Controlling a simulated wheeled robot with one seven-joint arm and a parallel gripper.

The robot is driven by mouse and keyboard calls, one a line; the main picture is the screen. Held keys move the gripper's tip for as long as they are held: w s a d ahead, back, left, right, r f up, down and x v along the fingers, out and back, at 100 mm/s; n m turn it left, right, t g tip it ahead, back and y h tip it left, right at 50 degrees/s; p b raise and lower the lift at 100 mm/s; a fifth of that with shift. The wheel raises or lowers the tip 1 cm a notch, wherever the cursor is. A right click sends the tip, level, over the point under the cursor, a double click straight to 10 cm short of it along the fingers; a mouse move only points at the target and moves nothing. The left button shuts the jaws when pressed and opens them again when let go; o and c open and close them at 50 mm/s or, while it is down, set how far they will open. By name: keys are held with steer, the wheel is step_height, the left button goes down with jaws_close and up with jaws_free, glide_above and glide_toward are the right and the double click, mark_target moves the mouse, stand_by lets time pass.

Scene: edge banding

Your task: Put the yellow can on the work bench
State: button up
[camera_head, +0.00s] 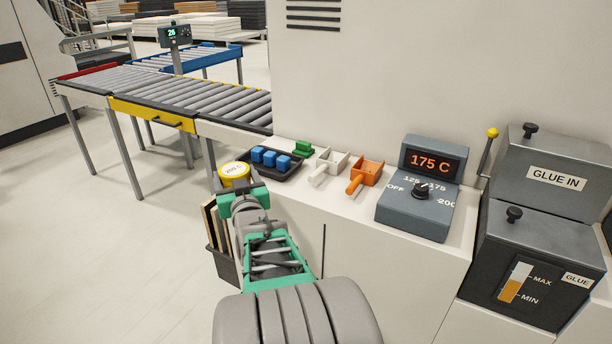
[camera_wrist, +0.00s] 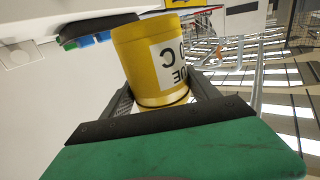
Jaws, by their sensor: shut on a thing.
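The yellow can (camera_head: 235,171) has a pale top with dark print in the head view. In the wrist view the yellow can (camera_wrist: 136,58) shows a white label with dark letters. My gripper (camera_head: 238,183) is shut on it, with a finger on either side of the can. The work bench (camera_head: 400,244) is the white surface to the right of my gripper in the head view. The can is at the bench's left end, near the dark tray. I cannot tell whether the can touches the bench.
A dark tray (camera_head: 288,172) with several blue blocks lies beside the can. A roller conveyor (camera_head: 190,96) is behind.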

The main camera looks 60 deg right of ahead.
steer(key=s+d+r+m+g+h+b, duration=0.25)
steer(key=s+d+r+g, duration=0.2)
steer(key=s+d, duration=0.85)
steer(key=s+d+r+m+g+h+b, duration=0.1)
steer(key=s+d+r+m+g+h, duration=0.3)
steer(key=s+d, duration=0.9)
steer(key=shift+t, duration=0.25)
steer(key=shift+w+a+f+p, duration=0.3)
steer(key=shift+w+f+p, duration=0.05)
steer(key=shift+w+f, duration=1.65)
steer(key=shift+w+a+f+p, duration=0.3)
steer(key=shift+w+f+p, duration=0.05)
steer(key=shift+w+f, duration=1.6)
steer(key=shift+w+a+f+p, duration=0.35)
steer(key=shift+w+f, duration=1.45)
steer(key=shift+f, duration=0.35)
steer(key=shift+f, duration=0.2)
steer(key=o, duration=1.9)
